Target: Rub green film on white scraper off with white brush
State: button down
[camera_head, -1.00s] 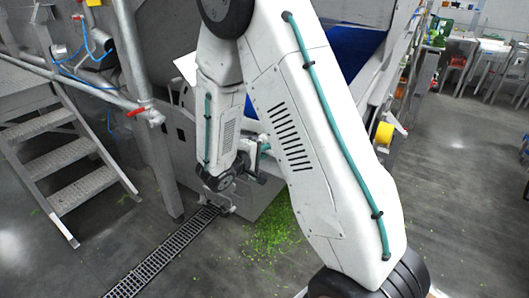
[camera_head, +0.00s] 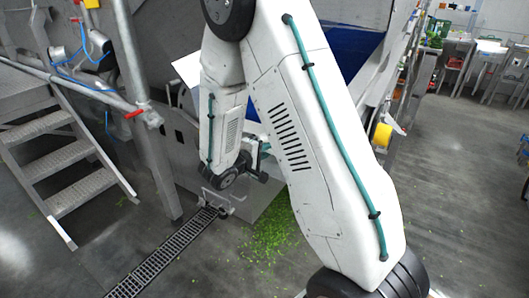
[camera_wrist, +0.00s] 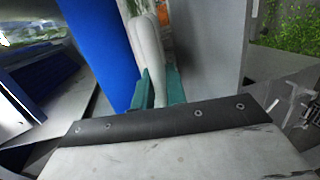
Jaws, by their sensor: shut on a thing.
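My gripper (camera_wrist: 160,88) shows two teal fingers in the wrist view, shut on a long, rounded white thing, which I take to be the white brush (camera_wrist: 149,48). Its bristles are not visible. In the head view, my gripper (camera_head: 264,147) is small and mostly behind my arm, beside the grey machine. I cannot pick out the white scraper or its green film with certainty in either view. I cannot tell whether the brush touches anything.
Green scraps (camera_head: 272,240) lie on the floor below the machine. A floor drain (camera_head: 160,262) runs beside them. Metal steps (camera_head: 75,160) stand at left. A blue surface (camera_wrist: 97,40) is near my gripper. The floor at right is clear, with tables behind.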

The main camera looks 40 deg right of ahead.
jog(key=shift+w+d, duration=0.1)
jog(key=shift+d, duration=0.1)
jog(key=shift+s+d, duration=0.45)
jog(key=shift+s, duration=0.8)
jog(key=shift+s+d, duration=0.4)
jog(key=shift+s, duration=0.9)
jog(key=shift+s+d, duration=0.45)
jog(key=shift+s, duration=0.8)
jog(key=shift+w+a, duration=0.6)
jog(key=shift+w, duration=1.3)
jog(key=shift+w+a, duration=0.65)
jog(key=shift+w, duration=1.25)
jog(key=shift+w+a, duration=0.6)
jog(key=shift+w, duration=1.3)
jog(key=shift+r, duration=0.1)
jog(key=f+v, duration=0.1)
jog(key=v, duration=0.5)
jog(key=shift+s+f, duration=0.15)
jog(key=shift+s, duration=0.2)
jog(key=shift+a, duration=0.1)
